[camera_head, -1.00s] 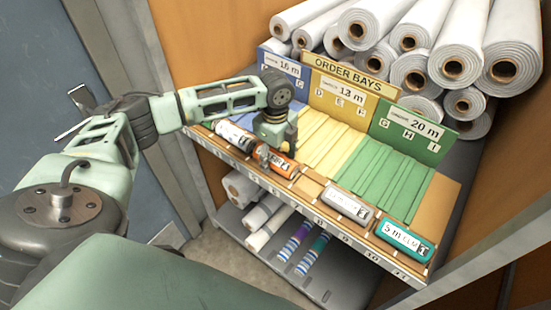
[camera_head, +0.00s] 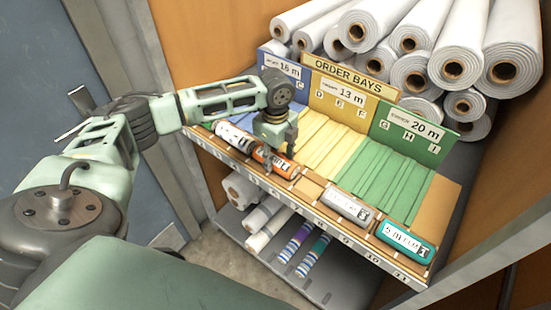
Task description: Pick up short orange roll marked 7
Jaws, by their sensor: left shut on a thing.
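The short orange roll (camera_head: 284,167) lies along the front of the shelf top, left of centre. A black-and-white label shows on it; the number is too small to read surely. My left gripper (camera_head: 271,153) points down over the roll's left part and is shut on it. The gripper covers some of the roll, and the roll appears still low at the shelf. My right gripper is not in view.
A grey roll (camera_head: 349,206) and a teal roll (camera_head: 405,241) lie to the right. Blue, yellow and green order bays (camera_head: 390,180) stand behind. Large white rolls (camera_head: 420,70) are stacked at the back.

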